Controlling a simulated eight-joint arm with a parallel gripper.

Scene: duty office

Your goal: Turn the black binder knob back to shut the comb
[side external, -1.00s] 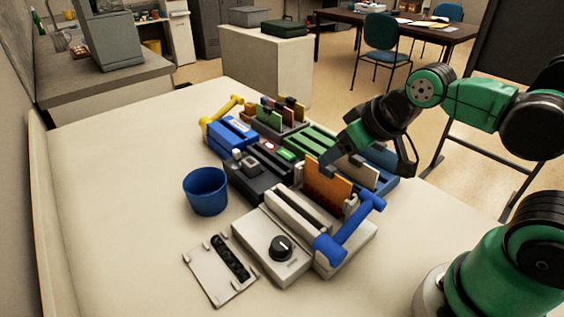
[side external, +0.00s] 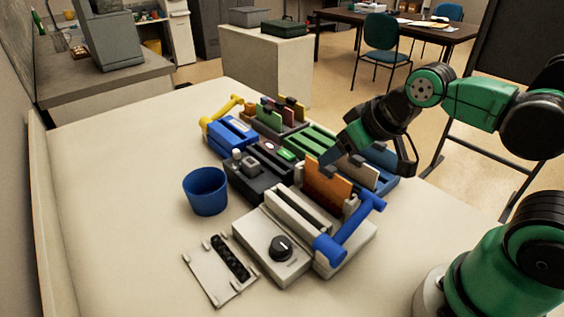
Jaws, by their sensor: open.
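The black knob (side external: 281,247), round with a pale pointer mark, sits on the front left part of the off-white binder (side external: 263,255). The binder has a blue lever (side external: 350,230) on its right side. A black comb (side external: 230,259) lies on a pale flat plate to the left of the binder. My gripper (side external: 348,166) is open, behind and above the binder, well away from the knob. One finger is close to the top of an upright orange panel (side external: 327,186); I cannot tell if they touch.
A blue cup (side external: 205,191) stands left of the binder. Behind are a dark grey device (side external: 258,176), a blue punch with yellow handle (side external: 228,130), a green tray (side external: 313,142) and upright coloured folders. The table's left side is clear.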

